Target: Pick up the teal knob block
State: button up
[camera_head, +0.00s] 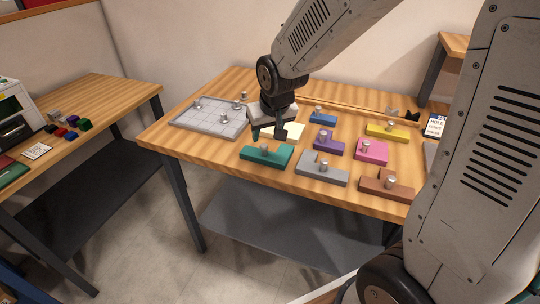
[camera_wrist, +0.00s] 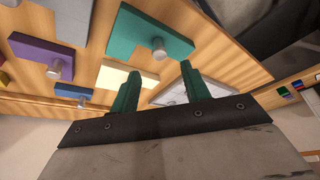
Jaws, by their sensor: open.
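The teal knob block (camera_head: 277,156) lies flat near the front edge of the wooden table in the head view, with a silver knob on top. In the wrist view the teal block (camera_wrist: 135,37) is above the fingertips in the picture, with its knob (camera_wrist: 158,52) facing me. My gripper (camera_head: 268,134) is over the table, just behind the teal block and in front of a cream block. In the wrist view my gripper (camera_wrist: 158,69) has its two green fingers apart with nothing between them. The fingers do not touch the teal block.
A grey tray (camera_head: 207,122) with silver knobs is at the left. The cream block (camera_head: 295,131) is partly hidden by my gripper. Grey (camera_head: 310,172), purple (camera_head: 324,147), blue (camera_head: 322,120), pink (camera_head: 374,156), yellow (camera_head: 376,131) and brown (camera_head: 372,187) blocks lie to the right.

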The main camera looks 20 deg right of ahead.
aim_at(264, 145)
jog(key=x, duration=0.7)
jog(key=shift+f, duration=0.2)
jog(key=shift+s, duration=0.1)
grip_shut()
